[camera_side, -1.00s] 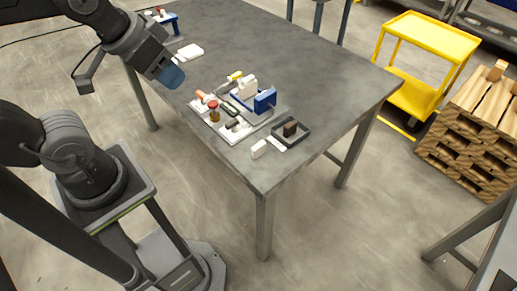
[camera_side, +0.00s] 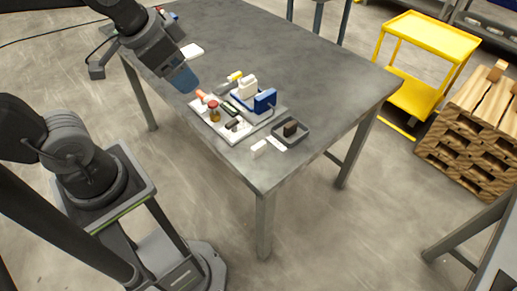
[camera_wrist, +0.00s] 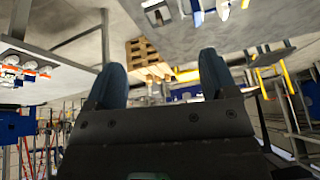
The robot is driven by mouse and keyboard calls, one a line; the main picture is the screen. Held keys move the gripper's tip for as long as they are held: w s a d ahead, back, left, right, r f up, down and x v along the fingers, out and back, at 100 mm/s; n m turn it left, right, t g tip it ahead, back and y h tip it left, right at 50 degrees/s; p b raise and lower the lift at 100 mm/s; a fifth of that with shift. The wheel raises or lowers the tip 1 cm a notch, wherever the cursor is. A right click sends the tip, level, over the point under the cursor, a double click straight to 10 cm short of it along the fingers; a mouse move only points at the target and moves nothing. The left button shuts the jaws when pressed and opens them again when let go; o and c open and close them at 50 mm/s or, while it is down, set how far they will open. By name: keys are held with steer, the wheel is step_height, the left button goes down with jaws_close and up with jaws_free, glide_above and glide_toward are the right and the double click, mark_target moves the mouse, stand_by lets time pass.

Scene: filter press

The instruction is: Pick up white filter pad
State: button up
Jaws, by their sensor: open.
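Several white pieces lie on the grey table (camera_side: 320,65) in the side view, and I cannot tell for certain which is the filter pad. A flat white pad (camera_side: 192,50) lies near the table's left side. A small white block (camera_side: 259,148) and a thin white strip (camera_side: 277,144) lie near the front corner. My gripper (camera_side: 185,82) hangs above the table's left edge, just left of the work tray and in front of the flat pad. In the wrist view its two blue fingers (camera_wrist: 162,78) are apart, with nothing between them.
The light work tray (camera_side: 232,134) holds a small press with a blue block (camera_side: 265,100), a red-capped brown jar (camera_side: 214,112) and small parts. A dark open box (camera_side: 304,138) holds a brown piece. A yellow cart (camera_side: 430,40) stands beyond. The table's right half is clear.

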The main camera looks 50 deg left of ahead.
steer(key=w+d+f+m+g, duration=0.25)
steer(key=w+f+m, duration=0.25)
steer(key=w+m, duration=0.35)
steer(key=m+g, duration=0.3)
steer(key=m, duration=0.4)
glide_toward(259, 145)
steer(key=shift+m+t, duration=0.25)
steer(key=f, duration=1)
steer(key=shift+s+a+f, duration=0.1)
steer(key=shift+s+f, duration=0.1)
steer(key=shift+f, duration=0.1)
steer(key=c, duration=1)
steer(key=shift+r, duration=0.1)
